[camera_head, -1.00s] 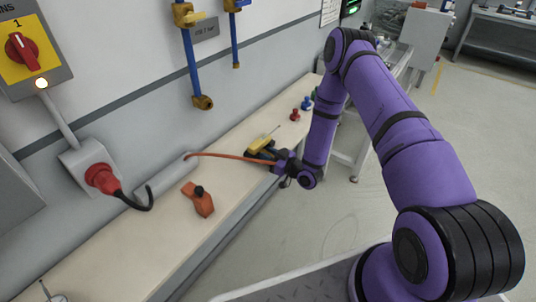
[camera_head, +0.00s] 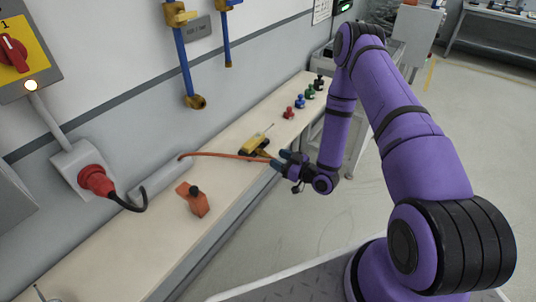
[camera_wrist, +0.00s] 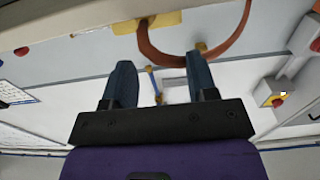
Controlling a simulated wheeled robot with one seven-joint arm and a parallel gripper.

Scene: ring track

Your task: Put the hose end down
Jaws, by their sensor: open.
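The orange hose (camera_head: 225,155) runs from a grey cylinder on the bench toward my gripper. Its far end lies by the yellow tool, just left of my fingers in the head view. My gripper (camera_head: 287,160) is at the bench's front edge, with its fingers apart and nothing between them. In the wrist view the two blue-grey fingers of my gripper (camera_wrist: 161,75) are wide apart. The hose (camera_wrist: 183,62) curves beyond the fingertips there. The exact contact of the hose end with the bench is hard to tell.
On the bench (camera_head: 110,245) are a yellow tool (camera_head: 254,146), an orange block with a black knob (camera_head: 194,200), the grey cylinder (camera_head: 162,180) and several coloured knobbed pieces (camera_head: 300,101). A red plug (camera_head: 96,180) and blue pipes (camera_head: 186,75) are on the wall. Floor at right is clear.

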